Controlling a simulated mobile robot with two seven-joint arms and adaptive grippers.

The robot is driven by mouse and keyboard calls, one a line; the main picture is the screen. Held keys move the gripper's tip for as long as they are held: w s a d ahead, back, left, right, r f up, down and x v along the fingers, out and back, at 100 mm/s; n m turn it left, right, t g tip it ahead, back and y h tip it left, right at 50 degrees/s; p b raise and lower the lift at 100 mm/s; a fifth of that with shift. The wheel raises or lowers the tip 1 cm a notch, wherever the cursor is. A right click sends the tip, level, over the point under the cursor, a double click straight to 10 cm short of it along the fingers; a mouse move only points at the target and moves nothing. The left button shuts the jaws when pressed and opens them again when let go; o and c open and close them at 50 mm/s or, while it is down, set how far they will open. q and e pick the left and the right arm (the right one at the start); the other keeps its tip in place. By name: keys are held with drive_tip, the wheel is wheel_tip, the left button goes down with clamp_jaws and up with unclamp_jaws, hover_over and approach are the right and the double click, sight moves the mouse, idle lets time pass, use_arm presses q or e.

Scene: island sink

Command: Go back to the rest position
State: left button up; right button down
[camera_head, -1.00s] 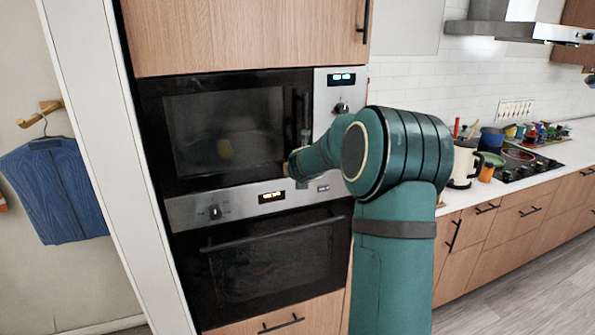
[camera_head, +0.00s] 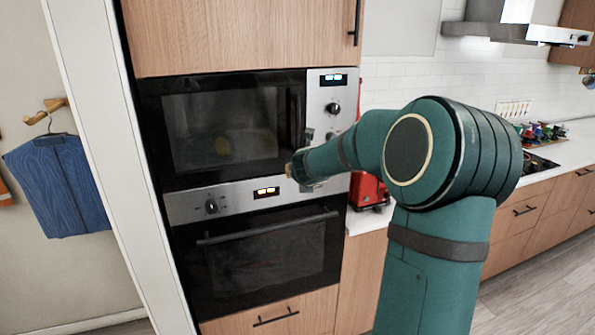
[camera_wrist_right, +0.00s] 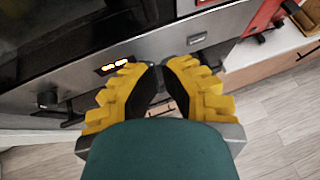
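My right arm comes in from the lower right in the head view. Its gripper (camera_head: 304,168) is in front of the right side of the built-in microwave (camera_head: 222,128), near its control panel. In the right wrist view the yellow-and-black fingers (camera_wrist_right: 158,70) have their tips together, with nothing seen between them. I cannot tell from the head view how far the gripper is from the oven fronts. My left gripper is not in view.
A lower oven (camera_head: 268,252) sits under the microwave, with a bar handle. A red appliance (camera_head: 368,190) stands on the white counter, partly behind my arm. A blue garment (camera_head: 62,185) hangs at left. Grey floor (camera_head: 540,265) is open at right.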

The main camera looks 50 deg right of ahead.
drive_tip(key=s, duration=0.1)
drive_tip(key=s+a+r, duration=0.1)
drive_tip(key=s+r, duration=0.1)
drive_tip(key=shift+s+a+r+p, duration=0.1)
drive_tip(key=shift+s+a+p, duration=0.1)
drive_tip(key=shift+a+p, duration=0.15)
drive_tip(key=w+a+f+m+g+y+b, duration=0.3)
drive_tip(key=a+f+m+y, duration=0.75)
drive_tip(key=a+f, duration=1.75)
drive_tip(key=s+a+f+m+g+b, duration=0.1)
drive_tip(key=s+a+f+m+g, duration=0.1)
drive_tip(key=s+a+f+m, duration=0.5)
drive_tip(key=s+a+f+m+g+y, duration=0.1)
drive_tip(key=s+a+f+m, duration=0.6)
drive_tip(key=a+f+m, duration=0.3)
drive_tip(key=shift+s+a+m+g+b, duration=0.15)
drive_tip(key=shift+a+m+g+b, duration=0.25)
drive_tip(key=shift+a+m, duration=0.55)
